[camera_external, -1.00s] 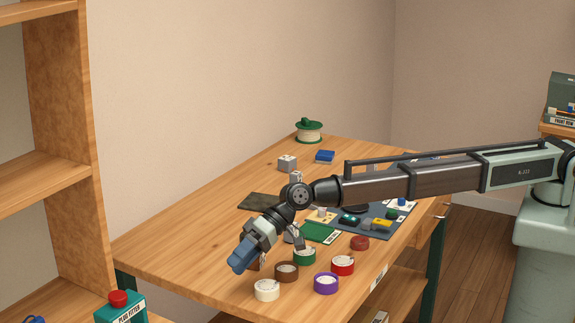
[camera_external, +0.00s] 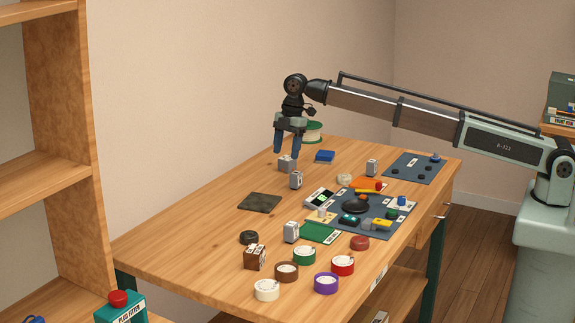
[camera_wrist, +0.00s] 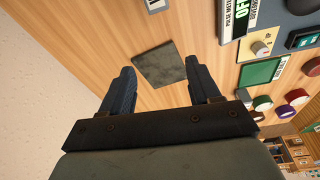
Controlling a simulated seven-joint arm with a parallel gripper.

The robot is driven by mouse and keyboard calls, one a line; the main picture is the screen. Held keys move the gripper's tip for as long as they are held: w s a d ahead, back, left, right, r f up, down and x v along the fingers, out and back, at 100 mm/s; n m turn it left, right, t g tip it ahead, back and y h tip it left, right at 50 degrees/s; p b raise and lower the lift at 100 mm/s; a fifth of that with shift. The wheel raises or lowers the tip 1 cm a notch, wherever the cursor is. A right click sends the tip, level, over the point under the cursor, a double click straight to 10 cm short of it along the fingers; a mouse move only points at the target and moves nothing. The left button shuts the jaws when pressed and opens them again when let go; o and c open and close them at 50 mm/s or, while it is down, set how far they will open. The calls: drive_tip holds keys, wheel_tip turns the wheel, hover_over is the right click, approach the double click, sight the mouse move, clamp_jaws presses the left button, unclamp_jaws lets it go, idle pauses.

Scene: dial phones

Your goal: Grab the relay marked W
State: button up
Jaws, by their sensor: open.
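Several small grey blocks that look like relays stand on the wooden table: one at the back (camera_external: 287,164), one just in front of it (camera_external: 296,180), one at the back right (camera_external: 372,168) and one near the front (camera_external: 291,232). Their letters are too small to read in the external view, so I cannot tell which is W. My gripper (camera_external: 288,148) points down, open and empty, at or just above the back block. In the wrist view its two blue fingers (camera_wrist: 160,66) are spread apart. A pale block (camera_wrist: 156,5) is cut off at that view's top edge.
A dark flat plate (camera_external: 260,202) lies left of the blocks. Colored tape rolls (camera_external: 304,255) and a brown box (camera_external: 255,257) crowd the front. The table's left part is clear.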

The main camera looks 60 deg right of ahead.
drive_tip(key=n, duration=0.1)
approach(296, 173)
drive_tip(key=r, duration=0.2)
drive_tip(key=shift+g+h, duration=0.3)
drive_tip(key=shift+g, duration=0.1)
drive_tip(key=f, duration=0.5)
drive_tip(key=w+f, duration=0.1)
drive_tip(key=f, duration=0.2)
drive_tip(key=shift+a+f, duration=0.15)
drive_tip(key=shift+a, duration=0.2)
drive_tip(key=shift+s+a+f, duration=0.1)
drive_tip(key=shift+a+f, duration=0.1)
drive_tip(key=shift+f, duration=0.75)
drive_tip(key=shift+w+a+f, duration=0.1)
drive_tip(key=shift+a+f, duration=0.1)
drive_tip(key=shift+f, duration=0.7)
drive_tip(key=shift+s+a+f, duration=0.1)
drive_tip(key=shift+a+f, duration=0.05)
drive_tip(key=shift+f, duration=0.8)
drive_tip(key=c, duration=1.1)
